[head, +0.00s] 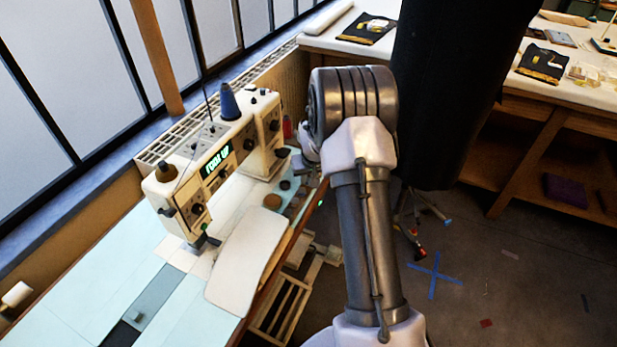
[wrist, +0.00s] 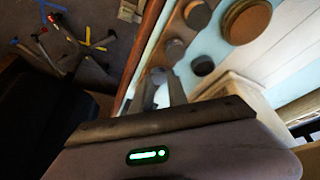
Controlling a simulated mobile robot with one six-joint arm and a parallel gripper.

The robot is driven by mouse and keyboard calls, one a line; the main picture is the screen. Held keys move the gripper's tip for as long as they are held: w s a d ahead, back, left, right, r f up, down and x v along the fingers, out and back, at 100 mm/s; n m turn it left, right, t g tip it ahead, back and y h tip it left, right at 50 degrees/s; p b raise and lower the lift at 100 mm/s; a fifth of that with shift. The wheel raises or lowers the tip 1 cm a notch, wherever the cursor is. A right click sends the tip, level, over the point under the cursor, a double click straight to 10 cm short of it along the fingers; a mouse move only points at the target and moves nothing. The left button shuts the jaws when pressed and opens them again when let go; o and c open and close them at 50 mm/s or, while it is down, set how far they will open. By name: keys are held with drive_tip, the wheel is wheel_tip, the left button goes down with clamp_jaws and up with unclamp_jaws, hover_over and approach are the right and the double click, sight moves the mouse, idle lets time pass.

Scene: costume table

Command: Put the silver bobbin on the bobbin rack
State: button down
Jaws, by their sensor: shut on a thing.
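My gripper (wrist: 157,88) is low over the sewing table in the wrist view, with its two fingers close together on a small round grey thing (wrist: 158,75), which looks like the silver bobbin.
The cream sewing machine (head: 215,165) with a blue thread cone (head: 229,103) stands left of my arm. A larger brown disc (wrist: 247,20) is beside the strip. The wooden table edge (wrist: 147,35) runs close by. A black hanging form (head: 440,90) is right of the arm.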

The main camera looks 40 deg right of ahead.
drive_tip(key=c, duration=1.2)
unclamp_jaws()
drive_tip(key=shift+r, duration=0.1)
drive_tip(key=p+v, duration=0.6)
drive_tip(key=v, duration=1.1)
drive_tip(key=shift+s, duration=0.15)
drive_tip(key=shift+a+r, duration=0.1)
drive_tip(key=shift+a, duration=0.05)
